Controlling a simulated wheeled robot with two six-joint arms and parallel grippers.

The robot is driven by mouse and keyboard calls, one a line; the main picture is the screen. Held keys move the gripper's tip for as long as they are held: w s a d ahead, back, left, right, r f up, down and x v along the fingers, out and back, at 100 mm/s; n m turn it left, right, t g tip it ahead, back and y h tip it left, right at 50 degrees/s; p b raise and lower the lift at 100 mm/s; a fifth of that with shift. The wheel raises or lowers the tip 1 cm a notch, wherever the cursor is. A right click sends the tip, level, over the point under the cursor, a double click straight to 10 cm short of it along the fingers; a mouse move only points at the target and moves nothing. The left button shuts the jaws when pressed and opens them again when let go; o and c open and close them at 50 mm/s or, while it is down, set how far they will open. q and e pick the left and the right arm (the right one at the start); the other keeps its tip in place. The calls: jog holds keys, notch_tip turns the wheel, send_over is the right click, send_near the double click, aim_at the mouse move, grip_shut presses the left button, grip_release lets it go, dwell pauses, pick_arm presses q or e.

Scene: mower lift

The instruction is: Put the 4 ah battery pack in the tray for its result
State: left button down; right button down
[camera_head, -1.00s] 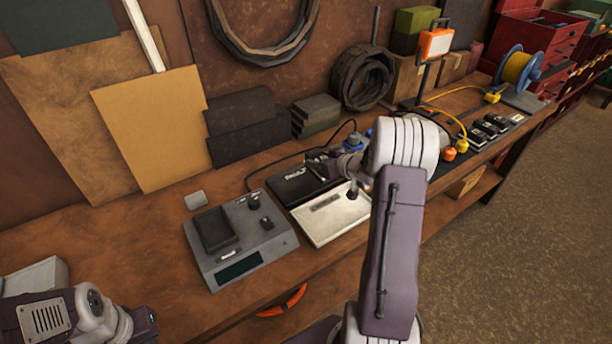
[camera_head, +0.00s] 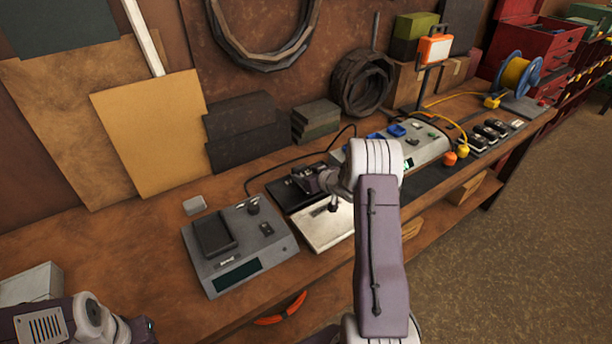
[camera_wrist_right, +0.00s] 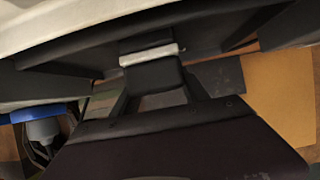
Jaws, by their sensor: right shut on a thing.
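My right gripper (camera_head: 308,183) is low over the dark tray (camera_head: 283,197), at its right part. In the right wrist view it is shut on a dark block with a pale band, which looks like the battery pack (camera_wrist_right: 155,73). In the head view the pack is hidden by the gripper, so I cannot tell whether it touches the tray. The white tray (camera_head: 318,234) lies in front of the dark one, partly covered by my right arm. My left arm shows at the bottom left; its fingertips are out of view.
A grey tester with a display (camera_head: 237,275) stands left of the trays. A grey console with blue parts (camera_head: 428,148) stands to the right, beyond my arm. Several dark packs (camera_head: 490,132) lie further right. A small grey box (camera_head: 194,205) sits behind the tester. The bench's left part is mostly clear.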

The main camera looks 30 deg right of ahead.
jog(key=shift+f, duration=0.15)
jog(key=c, duration=0.6)
grip_release()
